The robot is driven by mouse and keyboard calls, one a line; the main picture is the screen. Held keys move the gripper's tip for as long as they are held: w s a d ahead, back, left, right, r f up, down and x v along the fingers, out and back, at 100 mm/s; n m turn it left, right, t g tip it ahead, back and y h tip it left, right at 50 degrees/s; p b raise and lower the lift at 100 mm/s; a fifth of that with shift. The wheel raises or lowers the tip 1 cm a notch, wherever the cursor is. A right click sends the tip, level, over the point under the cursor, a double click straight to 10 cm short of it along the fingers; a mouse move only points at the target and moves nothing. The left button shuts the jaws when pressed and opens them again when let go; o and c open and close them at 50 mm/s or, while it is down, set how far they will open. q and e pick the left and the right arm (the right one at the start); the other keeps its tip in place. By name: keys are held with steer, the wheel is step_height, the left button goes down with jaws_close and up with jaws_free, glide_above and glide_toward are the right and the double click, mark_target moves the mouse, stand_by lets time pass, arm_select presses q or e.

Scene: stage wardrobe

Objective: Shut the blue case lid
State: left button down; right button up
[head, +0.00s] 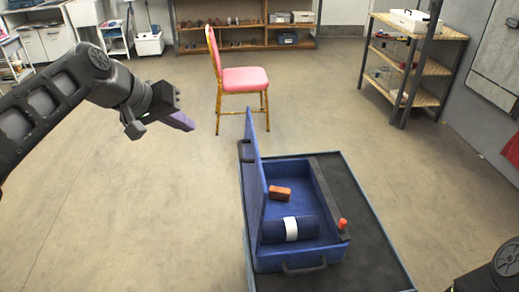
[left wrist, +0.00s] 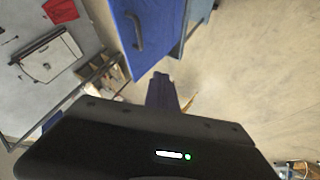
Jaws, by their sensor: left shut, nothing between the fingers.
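The blue case (head: 298,262) lies open on a dark platform with a raised blue edge. Its lid (head: 252,190) stands nearly upright along the case's left side. Inside the case are an orange-brown block (head: 280,193) and a dark blue roll with a white band (head: 291,229). My left gripper (head: 188,124) is shut and empty, up and to the left of the lid, apart from it. In the left wrist view, the gripper fingers (left wrist: 162,92) point toward a blue panel with a dark handle (left wrist: 150,35), likely the lid. My right gripper is not seen; only part of that arm shows at the lower right.
The dark platform (head: 375,262) carries the case. A small red-topped object (head: 343,224) stands at the case's right edge. A pink chair (head: 243,80) stands behind. Shelves (head: 415,70) stand at the right and along the back wall. The floor left of the case is clear.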

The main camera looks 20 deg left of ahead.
arm_select(q)
steer(key=shift+s+d+f+g+h, duration=0.15)
steer(key=shift+s+d+f+g, duration=0.2)
steer(key=shift+s, duration=0.15)
steer(key=shift+s+d+f+g+h, duration=0.15)
steer(key=shift+s+d+f+g, duration=0.15)
steer(key=shift+s, duration=0.2)
steer(key=shift+a, duration=0.1)
steer(key=w+d+f+p, duration=0.1)
steer(key=w+d+f, duration=0.5)
steer(key=w+f, duration=0.1)
steer(key=shift+w+d+f, duration=0.15)
steer(key=shift+d+f, duration=0.05)
steer(key=shift+p, duration=0.35)
